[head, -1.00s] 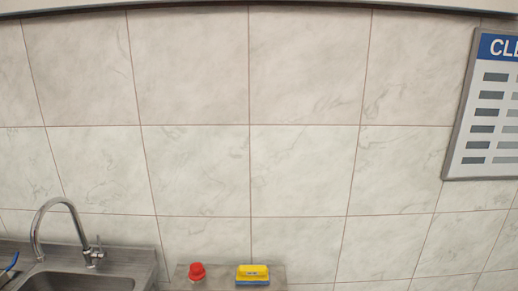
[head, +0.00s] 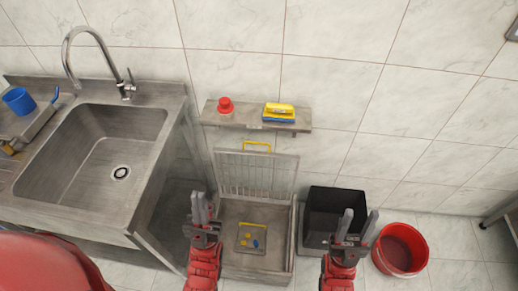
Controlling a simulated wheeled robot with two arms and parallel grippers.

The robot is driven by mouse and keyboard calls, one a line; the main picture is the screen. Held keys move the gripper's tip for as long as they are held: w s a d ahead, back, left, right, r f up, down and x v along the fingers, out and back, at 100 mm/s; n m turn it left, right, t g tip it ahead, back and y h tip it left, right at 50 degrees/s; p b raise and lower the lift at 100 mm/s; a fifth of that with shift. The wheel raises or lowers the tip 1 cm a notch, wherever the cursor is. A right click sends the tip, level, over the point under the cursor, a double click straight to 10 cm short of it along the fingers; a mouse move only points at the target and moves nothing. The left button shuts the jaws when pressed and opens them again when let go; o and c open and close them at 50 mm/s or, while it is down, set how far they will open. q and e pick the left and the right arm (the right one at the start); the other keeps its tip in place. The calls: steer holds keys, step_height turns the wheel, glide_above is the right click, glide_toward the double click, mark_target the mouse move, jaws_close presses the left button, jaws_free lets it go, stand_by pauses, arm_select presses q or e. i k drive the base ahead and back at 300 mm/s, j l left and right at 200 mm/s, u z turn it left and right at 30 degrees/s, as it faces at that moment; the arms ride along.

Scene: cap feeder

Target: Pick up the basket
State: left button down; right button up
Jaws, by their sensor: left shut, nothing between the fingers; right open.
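A grey open-topped box (head: 285,245) stands on the floor below the shelf. A pale slatted panel (head: 256,178) with a yellow handle (head: 257,145) stands upright at its back. I cannot tell whether this is the basket. A small grey piece with yellow and blue parts (head: 251,238) lies inside the box. My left gripper (head: 200,207) is shut and empty, over the box's left side. My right gripper (head: 357,224) is open and empty, in front of the black bin (head: 322,200). Neither gripper appears to hold the box or panel.
A steel sink (head: 100,150) with a tap is at left, with a blue cup (head: 18,101) beside it. A wall shelf (head: 245,117) holds a red cap-like item (head: 225,105) and a yellow-blue block (head: 279,112). A red bucket (head: 402,250) stands at right. Floor at far right is mostly clear.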

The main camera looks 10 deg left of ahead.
mark_target(257, 235)
steer(key=k+j, duration=0.2)
steer(key=k, duration=0.2)
steer(key=k+j, duration=0.2)
steer(key=k, duration=0.2)
steer(key=k+j, duration=0.2)
steer(key=k, duration=0.2)
steer(key=u, duration=0.3)
steer(key=i+l+u, duration=0.15)
steer(key=u, duration=0.2)
steer(key=i+l+u, duration=0.1)
steer(key=u, duration=0.25)
steer(key=l+u, duration=0.35)
steer(key=i+l+u, duration=0.1)
steer(key=l, duration=0.4)
steer(key=i+l+u, duration=0.1)
steer(key=l, duration=0.4)
steer(key=i+l+u, duration=0.1)
steer(key=l, duration=0.4)
